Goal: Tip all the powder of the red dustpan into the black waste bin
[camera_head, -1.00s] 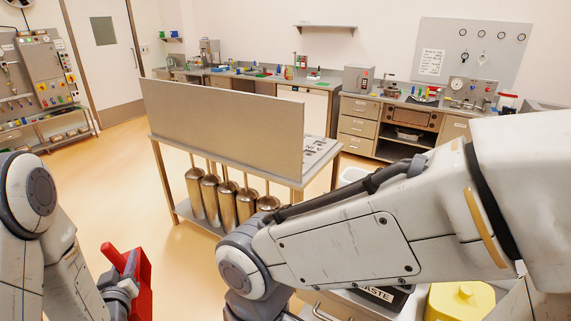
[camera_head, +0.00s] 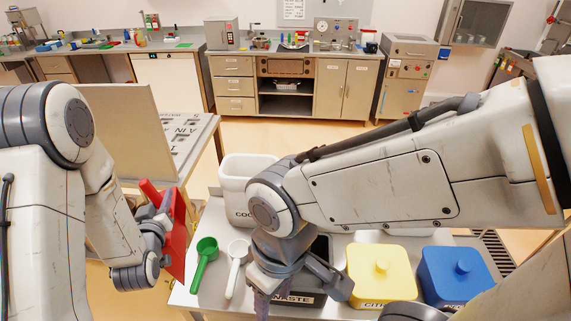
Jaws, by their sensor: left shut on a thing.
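The red dustpan (camera_head: 177,243) is held by my left gripper (camera_head: 158,222), shut on it, at the left of the head view. The pan hangs steeply tilted beside the left edge of the metal table; I cannot see whether powder is in it. The black waste bin (camera_head: 296,299) stands on the table at the bottom centre, its label partly readable as "WASTE". My right arm and right gripper (camera_head: 300,285) are in front of and over the bin, hiding much of it. The right fingers are only partly visible, so their opening cannot be told.
A white container (camera_head: 238,170) stands behind the bin. A green scoop (camera_head: 204,262) and a white scoop (camera_head: 236,265) lie left of it. A yellow lidded box (camera_head: 381,271) and a blue lidded box (camera_head: 457,275) stand to the right. A tall panel (camera_head: 125,130) rises at the left.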

